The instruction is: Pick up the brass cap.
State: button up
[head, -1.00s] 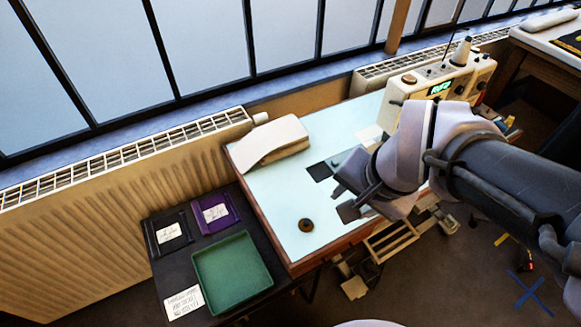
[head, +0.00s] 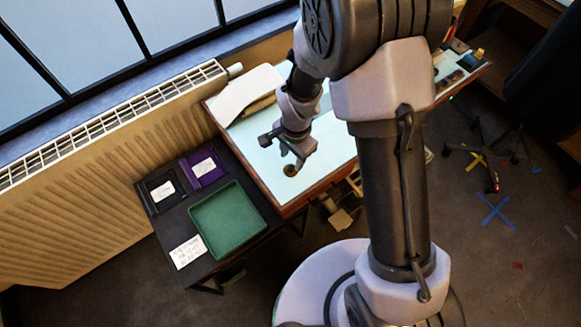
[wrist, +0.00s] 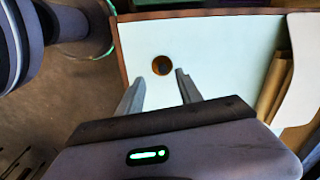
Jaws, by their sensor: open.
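The brass cap (head: 290,170) is a small round brown-gold piece with a dark centre on the pale tabletop, near the table's front left corner. In the wrist view the cap (wrist: 162,65) lies just beyond the fingertips, roughly in line with the gap between them. The exact height above the table is hard to tell.
A green tray (head: 262,220) sits on a lower black side table left of the pale table (head: 251,141). Beside it are a purple tray (head: 222,175), a black tray (head: 146,190) and a paper label (head: 188,252).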

aim_at(291, 167)
jog(key=f+b, duration=0.1)
jog(key=f, duration=0.1)
jog(key=f+b, duration=0.1)
jog(key=f, duration=0.1)
jog(key=w+f, duration=0.1)
jog(key=f, duration=0.2)
jog(key=shift+a+b, duration=0.15)
jog(key=shift+b, duration=0.25)
jog(key=shift+s+r, duration=0.1)
jog(key=shift+r, duration=0.15)
jog(key=shift+c, duration=0.4)
grip_shut()
